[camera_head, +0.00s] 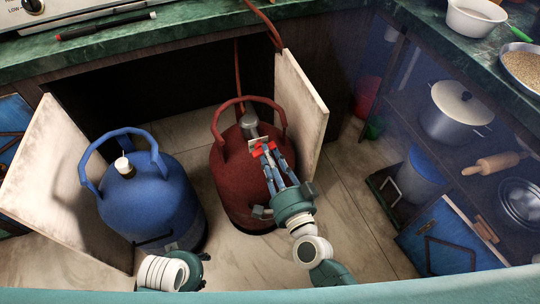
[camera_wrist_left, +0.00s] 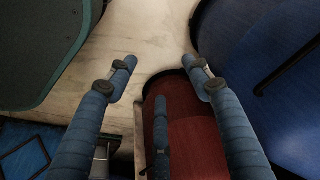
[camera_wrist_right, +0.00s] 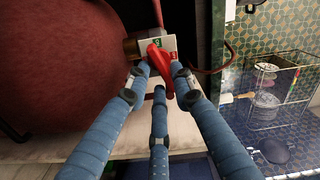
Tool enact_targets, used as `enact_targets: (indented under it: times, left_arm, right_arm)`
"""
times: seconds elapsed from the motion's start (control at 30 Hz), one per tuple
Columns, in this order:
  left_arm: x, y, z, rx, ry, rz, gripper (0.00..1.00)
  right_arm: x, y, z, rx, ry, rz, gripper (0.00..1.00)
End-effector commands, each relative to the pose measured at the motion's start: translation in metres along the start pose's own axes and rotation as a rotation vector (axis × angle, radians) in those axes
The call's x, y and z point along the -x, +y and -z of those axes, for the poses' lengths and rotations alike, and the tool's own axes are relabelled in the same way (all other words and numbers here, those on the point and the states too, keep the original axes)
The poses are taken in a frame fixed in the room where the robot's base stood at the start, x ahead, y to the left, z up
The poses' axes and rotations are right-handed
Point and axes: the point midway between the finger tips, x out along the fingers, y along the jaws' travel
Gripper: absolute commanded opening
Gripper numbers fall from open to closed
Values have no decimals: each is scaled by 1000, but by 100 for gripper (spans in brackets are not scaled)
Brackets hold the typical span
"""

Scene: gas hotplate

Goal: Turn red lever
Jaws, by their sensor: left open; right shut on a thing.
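The red lever (camera_wrist_right: 160,62) sits on the valve of the red gas bottle (camera_wrist_right: 60,60), beside a small plate with a green and a red mark (camera_wrist_right: 168,46). In the head view the red bottle (camera_head: 232,182) stands between the cabinet doors, and the lever (camera_head: 262,149) shows at its top. My right gripper (camera_head: 266,155) is at the valve, its blue fingers closed around the lever; in the right wrist view the fingertips (camera_wrist_right: 162,72) touch it. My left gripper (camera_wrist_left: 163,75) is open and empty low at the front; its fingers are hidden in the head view.
A blue gas bottle (camera_head: 150,205) stands left of the red one. Open cabinet doors flank them, one at the left (camera_head: 65,185) and one at the right (camera_head: 300,115). A shelf at the right holds a pot (camera_head: 455,115) and a rolling pin (camera_head: 492,163). A hose (camera_head: 236,75) runs up behind.

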Motion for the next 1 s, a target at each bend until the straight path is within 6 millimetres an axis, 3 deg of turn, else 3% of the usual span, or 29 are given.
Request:
enact_targets:
  times: [0.4, 1.0]
  left_arm:
    - [16, -1, 5, 3, 7, 1, 50]
    - [23, -3, 6, 5, 8, 4, 50]
  right_arm:
    - [0, 4, -1, -268, 1, 1, 0]
    - [0, 4, -2, -344, 1, 0, 0]
